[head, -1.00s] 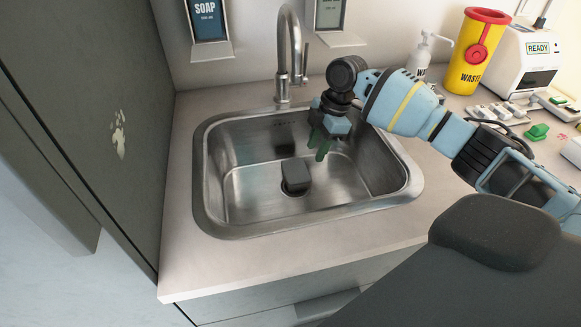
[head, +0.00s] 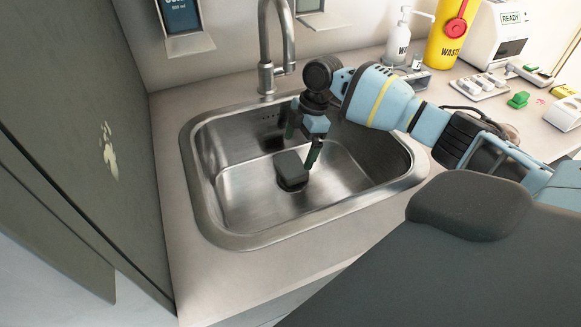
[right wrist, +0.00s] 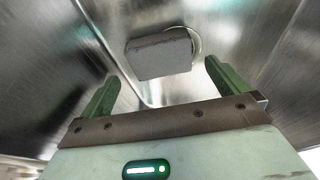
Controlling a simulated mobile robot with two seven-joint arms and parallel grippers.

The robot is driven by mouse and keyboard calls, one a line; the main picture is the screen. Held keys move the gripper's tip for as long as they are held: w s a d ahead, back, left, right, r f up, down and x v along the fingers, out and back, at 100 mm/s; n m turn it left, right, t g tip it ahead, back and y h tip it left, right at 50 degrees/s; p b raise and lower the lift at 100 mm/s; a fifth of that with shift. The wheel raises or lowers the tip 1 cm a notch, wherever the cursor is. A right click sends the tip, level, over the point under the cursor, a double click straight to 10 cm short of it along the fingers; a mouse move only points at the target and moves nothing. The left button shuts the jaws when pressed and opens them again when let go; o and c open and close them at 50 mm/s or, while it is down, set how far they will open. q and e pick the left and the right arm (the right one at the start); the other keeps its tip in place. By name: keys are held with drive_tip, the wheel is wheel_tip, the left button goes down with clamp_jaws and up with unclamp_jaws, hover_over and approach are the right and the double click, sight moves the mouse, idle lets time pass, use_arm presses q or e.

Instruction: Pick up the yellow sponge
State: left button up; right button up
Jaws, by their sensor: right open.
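No yellow sponge shows in these views. A dark grey block (head: 291,170) lies on the floor of the steel sink (head: 232,213). In the right wrist view the block (right wrist: 160,55) looks lighter grey and lies just beyond and between the two green fingertips, with a gap to both. My right gripper (head: 301,145) points down into the sink, above and slightly right of the block. Its fingers are spread and empty, and the wrist view shows the open gripper (right wrist: 160,74) too. My left gripper is not in view.
A faucet (head: 275,50) stands behind the sink. The sink's raised walls surround the block. A pump bottle (head: 398,45), a yellow waste bin (head: 447,45) and a white device (head: 497,35) stand at the back right. A dark shape (head: 470,205) fills the lower right.

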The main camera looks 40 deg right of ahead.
sight(291, 164)
drive_tip(key=shift+a+x, duration=0.15)
drive_tip(key=shift+x, duration=1.1)
drive_tip(key=shift+a+x, duration=0.2)
drive_tip(key=shift+x, duration=1.1)
drive_tip(key=shift+r, duration=0.1)
drive_tip(key=c, duration=0.8)
